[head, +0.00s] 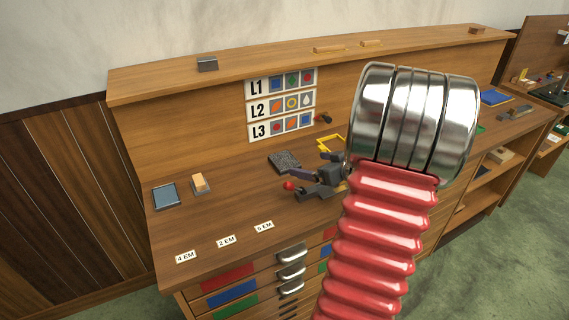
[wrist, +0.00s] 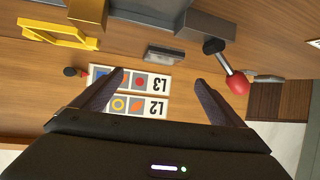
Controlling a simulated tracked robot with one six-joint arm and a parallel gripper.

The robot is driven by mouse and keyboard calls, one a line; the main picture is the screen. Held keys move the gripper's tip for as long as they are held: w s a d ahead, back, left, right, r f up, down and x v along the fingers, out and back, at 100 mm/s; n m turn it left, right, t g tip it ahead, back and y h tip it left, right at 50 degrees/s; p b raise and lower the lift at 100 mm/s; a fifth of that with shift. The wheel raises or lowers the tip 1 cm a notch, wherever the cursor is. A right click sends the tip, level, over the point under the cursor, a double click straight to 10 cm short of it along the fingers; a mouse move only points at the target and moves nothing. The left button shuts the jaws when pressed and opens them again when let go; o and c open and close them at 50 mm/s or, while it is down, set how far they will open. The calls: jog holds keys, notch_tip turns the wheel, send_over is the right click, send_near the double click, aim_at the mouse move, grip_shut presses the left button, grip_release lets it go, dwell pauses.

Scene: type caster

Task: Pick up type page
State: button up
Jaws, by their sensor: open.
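The type page looks to be a dark grey, fine-textured flat block (head: 284,161) lying on the wooden bench top, below the label board in the head view. In the wrist view the same grey block (wrist: 165,54) shows beyond the fingertips, roughly centred between them. My gripper (wrist: 158,77) is open and empty, its two dark fingers spread apart. In the head view my gripper (head: 306,163) shows small beside the block, partly hidden by my own arm. The block is apart from both fingers in the wrist view.
A yellow frame (wrist: 60,35) stands to one side of the block and a red-knobbed lever (wrist: 235,80) to the other. The label board (head: 281,105) is behind. A blue-grey tray (head: 166,196) and small EM labels (head: 226,241) lie on the left bench.

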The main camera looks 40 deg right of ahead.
send_near(286, 162)
jog(key=x, duration=0.4)
jog(key=shift+w+d+r, duration=0.15)
jog(key=shift+w+d, duration=0.05)
jog(key=shift+d, duration=0.1)
jog(key=shift+x, duration=2.6)
jog(key=shift+a, duration=0.15)
jog(key=shift+s, duration=0.1)
jog(key=shift+c, duration=0.4)
jog(key=c, duration=2.2)
jog(key=shift+c, duration=0.2)
